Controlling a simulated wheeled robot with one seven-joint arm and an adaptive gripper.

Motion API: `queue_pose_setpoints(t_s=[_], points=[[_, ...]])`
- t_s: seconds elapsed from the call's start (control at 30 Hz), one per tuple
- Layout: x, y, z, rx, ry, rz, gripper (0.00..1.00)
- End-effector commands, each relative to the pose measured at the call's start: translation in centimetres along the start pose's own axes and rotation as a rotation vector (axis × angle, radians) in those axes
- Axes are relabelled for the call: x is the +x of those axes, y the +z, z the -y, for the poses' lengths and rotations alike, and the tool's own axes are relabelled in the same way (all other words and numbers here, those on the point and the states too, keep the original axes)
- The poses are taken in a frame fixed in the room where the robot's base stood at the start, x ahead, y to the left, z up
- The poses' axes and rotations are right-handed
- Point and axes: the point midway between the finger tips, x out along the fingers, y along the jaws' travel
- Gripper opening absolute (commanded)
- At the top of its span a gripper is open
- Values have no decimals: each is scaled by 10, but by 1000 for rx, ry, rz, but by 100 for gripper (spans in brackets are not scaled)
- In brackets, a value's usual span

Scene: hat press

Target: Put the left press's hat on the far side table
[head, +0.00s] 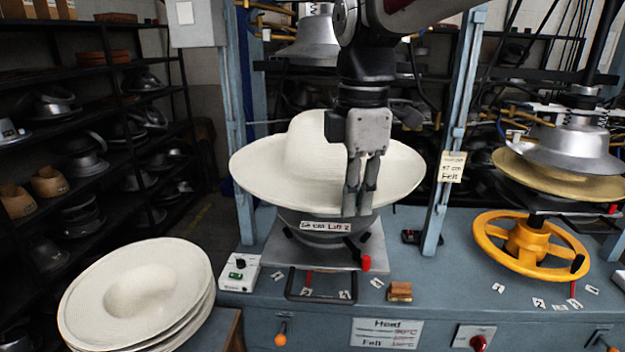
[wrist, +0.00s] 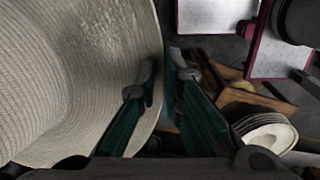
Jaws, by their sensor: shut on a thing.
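The left press's hat (head: 300,155) is cream-white with a wide brim and a round crown. In the head view it is over the lower block (head: 325,222) of the left press; I cannot tell whether it touches the block. My gripper (head: 360,205) points down in front of the hat, shut on its near brim. In the wrist view the hat (wrist: 70,80) fills the left side, its brim edge between my two fingers (wrist: 165,88). I cannot tell which surface is the far side table.
A stack of similar hats (head: 140,290) lies at lower left on a side table (head: 222,335). The right press has a yellow wheel (head: 530,245) and a tan hat (head: 560,178). Blue posts (head: 455,125) flank the left press. Dark shelves (head: 60,130) stand at left.

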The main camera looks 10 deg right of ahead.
Motion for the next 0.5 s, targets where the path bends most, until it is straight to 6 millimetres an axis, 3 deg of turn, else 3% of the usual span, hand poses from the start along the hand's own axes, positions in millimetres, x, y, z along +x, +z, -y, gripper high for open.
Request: queue_pose_setpoints(t_s=[0.5], points=[[-8,-15,55,-2,2,-1,0]])
